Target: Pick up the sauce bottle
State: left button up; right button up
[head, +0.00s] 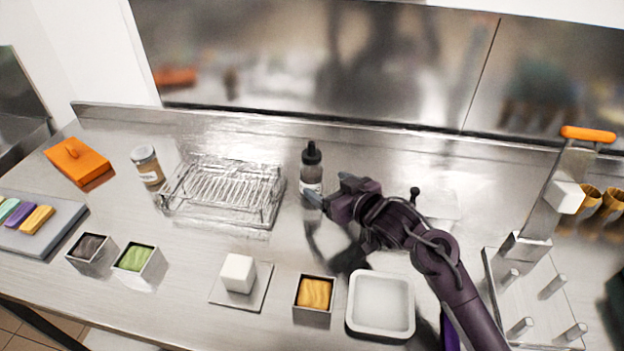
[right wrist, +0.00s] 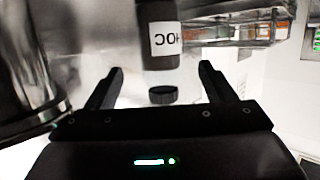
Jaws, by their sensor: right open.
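The sauce bottle (head: 312,172) stands upright on the steel counter, right of the wire rack. It has a black nozzle cap and a white label. My right gripper (head: 329,189) is open just right of the bottle and in front of it, with its fingers pointing toward it. My left gripper is not in view.
A wire rack (head: 224,190) and a brown-filled jar (head: 148,166) stand left of the bottle. A yellow-filled container (head: 313,298), a white tray (head: 381,304) and a white cube (head: 238,273) are in front. A pegged stand (head: 535,300) is at right.

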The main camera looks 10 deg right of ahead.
aim_at(319, 180)
jog(key=p+x, duration=0.1)
jog(key=x, duration=0.6)
jog(key=shift+w+a+f, duration=0.1)
jog(key=shift+w, duration=0.2)
jog(key=shift+s, duration=0.1)
jog(key=shift+c, duration=0.6)
jog(key=c, duration=0.9)
jog(key=shift+c, duration=0.2)
